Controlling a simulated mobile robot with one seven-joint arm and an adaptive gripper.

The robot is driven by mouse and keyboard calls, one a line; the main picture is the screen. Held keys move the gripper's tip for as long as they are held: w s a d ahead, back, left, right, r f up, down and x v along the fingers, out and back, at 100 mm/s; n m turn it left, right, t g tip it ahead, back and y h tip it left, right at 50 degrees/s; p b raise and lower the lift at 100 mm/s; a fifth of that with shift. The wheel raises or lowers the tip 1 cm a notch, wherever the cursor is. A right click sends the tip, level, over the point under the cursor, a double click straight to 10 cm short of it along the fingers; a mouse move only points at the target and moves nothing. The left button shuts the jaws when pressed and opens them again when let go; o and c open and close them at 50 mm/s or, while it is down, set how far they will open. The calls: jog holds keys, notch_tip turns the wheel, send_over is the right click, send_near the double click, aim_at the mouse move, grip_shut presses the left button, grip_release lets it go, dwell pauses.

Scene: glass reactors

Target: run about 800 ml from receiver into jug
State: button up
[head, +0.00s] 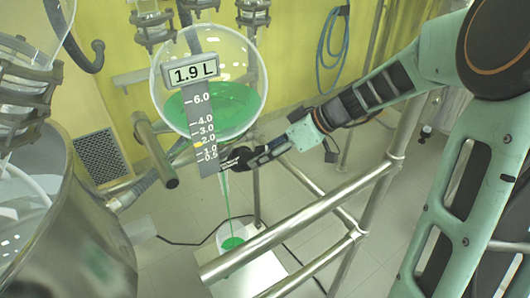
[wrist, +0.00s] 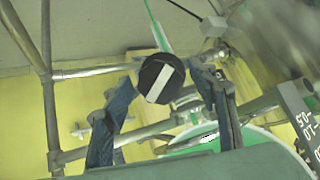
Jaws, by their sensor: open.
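The receiver (head: 228,112) is a round glass vessel holding green liquid. The display (head: 194,73) on its scale reads 1.9 L. A thin green stream (head: 228,200) falls from its outlet into the jug (head: 231,242), which stands below on a pale platform and shows green liquid inside. My gripper (head: 236,160) is at the outlet under the receiver, partly behind the scale. In the wrist view, my gripper (wrist: 162,84) is open, with its fingers either side of a black round knob (wrist: 160,79) with a white stripe. I cannot tell whether the fingers touch it.
Metal frame rails (head: 300,222) cross in front of and to the right of the jug. A large steel vessel (head: 65,240) fills the lower left. A blue hose (head: 333,50) hangs on the yellow wall. A dark cable (head: 180,242) lies on the tiled floor.

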jog(key=c, duration=1.2)
jog(key=shift+o, duration=0.2)
jog(key=m+g, duration=0.1)
jog(key=m, duration=0.3)
jog(key=shift+w+y+b, duration=0.1)
jog(key=shift+y+b, duration=0.2)
jog(key=shift+b, duration=0.1)
jog(key=m+y, duration=0.1)
jog(key=m, duration=0.4)
jog(key=shift+g, duration=0.3)
